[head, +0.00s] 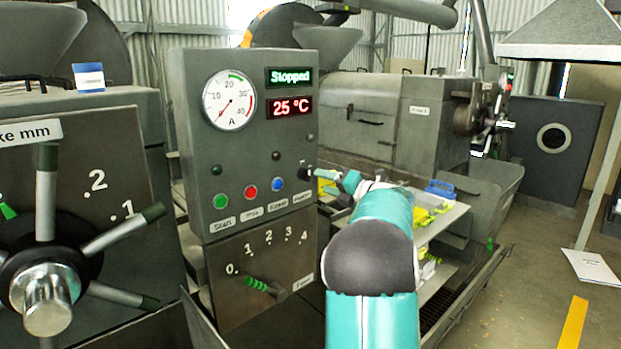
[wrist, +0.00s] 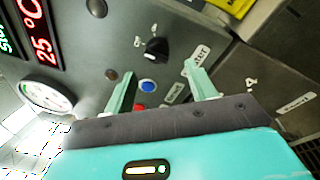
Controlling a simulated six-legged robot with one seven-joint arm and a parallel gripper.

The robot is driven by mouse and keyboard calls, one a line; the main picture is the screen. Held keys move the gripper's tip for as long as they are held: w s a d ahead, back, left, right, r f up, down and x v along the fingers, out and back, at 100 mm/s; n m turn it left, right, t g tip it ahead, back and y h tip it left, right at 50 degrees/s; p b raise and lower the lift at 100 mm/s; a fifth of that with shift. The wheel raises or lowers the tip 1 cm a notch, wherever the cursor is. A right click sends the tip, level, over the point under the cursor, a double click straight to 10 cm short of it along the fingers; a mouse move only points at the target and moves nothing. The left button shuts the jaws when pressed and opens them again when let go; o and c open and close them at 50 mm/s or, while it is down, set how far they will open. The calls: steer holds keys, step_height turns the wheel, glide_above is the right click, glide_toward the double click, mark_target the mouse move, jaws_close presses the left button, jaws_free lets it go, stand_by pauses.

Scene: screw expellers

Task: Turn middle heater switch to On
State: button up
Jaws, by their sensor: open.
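A black rotary knob (wrist: 156,50) sits on the grey control panel in the wrist view, with small position marks around it. I cannot read the marks or tell whether it is the middle heater switch. In the head view the dark knob (head: 304,171) is at the panel's right edge. My gripper (wrist: 160,68) is open and empty. Its two pale green fingers are spread below the knob in the wrist view, one to each side; contact is not visible. In the head view my gripper (head: 333,179) is just right of the panel, partly hidden by my arm.
The panel carries a dial gauge (head: 229,100), a "Stopped" display (head: 289,77), a "25 °C" display (head: 289,107), and green, red and blue buttons (head: 277,184). A green-handled lever (head: 262,286) is below. A spoked handwheel (head: 47,270) stands left. Open floor lies right.

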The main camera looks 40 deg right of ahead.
mark_target(310, 176)
steer(key=w, duration=0.5)
steer(key=shift+a+r, duration=0.4)
steer(key=shift+w+f, duration=0.2)
steer(key=shift+w, duration=0.35)
steer(key=shift+s+r, duration=0.15)
steer(key=shift+s, duration=0.1)
steer(key=shift+w, duration=0.2)
steer(key=c, duration=0.5)
steer(key=shift+s, duration=0.1)
steer(key=c, duration=0.5)
